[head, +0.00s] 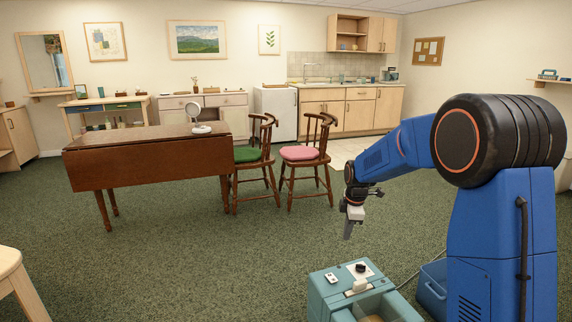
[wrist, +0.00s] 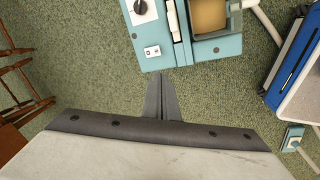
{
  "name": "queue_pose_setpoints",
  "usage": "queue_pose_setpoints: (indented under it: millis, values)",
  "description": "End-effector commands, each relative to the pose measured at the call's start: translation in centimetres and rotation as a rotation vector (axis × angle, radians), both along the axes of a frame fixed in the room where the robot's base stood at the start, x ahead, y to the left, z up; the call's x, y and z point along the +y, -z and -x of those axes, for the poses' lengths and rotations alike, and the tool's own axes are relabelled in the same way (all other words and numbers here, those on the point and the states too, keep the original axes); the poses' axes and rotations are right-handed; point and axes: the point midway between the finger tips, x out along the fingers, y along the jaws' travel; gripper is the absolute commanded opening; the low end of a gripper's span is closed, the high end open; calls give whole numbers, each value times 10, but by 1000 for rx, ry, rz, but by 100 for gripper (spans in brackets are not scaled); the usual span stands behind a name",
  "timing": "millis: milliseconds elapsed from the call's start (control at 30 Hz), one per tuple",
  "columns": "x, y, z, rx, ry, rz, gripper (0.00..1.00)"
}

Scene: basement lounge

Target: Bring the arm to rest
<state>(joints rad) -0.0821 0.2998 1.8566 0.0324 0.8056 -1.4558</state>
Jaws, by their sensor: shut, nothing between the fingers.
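My gripper (head: 348,231) hangs from the end of my blue arm in the head view, pointing down over the carpet. It is in the air, up and left of a teal box-like unit of my own base. In the wrist view my gripper (wrist: 160,76) shows its two grey fingers together, with nothing between them. The fingertips appear just below the edge of the teal unit in that view; I cannot tell the exact gap in height.
A brown drop-leaf table (head: 130,160) with a small round mirror (head: 195,115) stands at left. A green-seated chair (head: 247,154) and a pink-seated chair (head: 301,153) stand beside it. A pale wooden piece (head: 15,275) is at the lower left. Green carpet (head: 200,270) between is clear.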

Motion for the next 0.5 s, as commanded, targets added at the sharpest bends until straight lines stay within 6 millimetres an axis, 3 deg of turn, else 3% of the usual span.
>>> queue_pose_setpoints:
  millis: [33, 200, 500]
  values:
    - [-3, -15, 14, -10, 40, -7, 0]
    - [-12, -50, 58, -27, 188, -35, 0]
    - [-27, -99, 141, -58, 448, -91, 0]
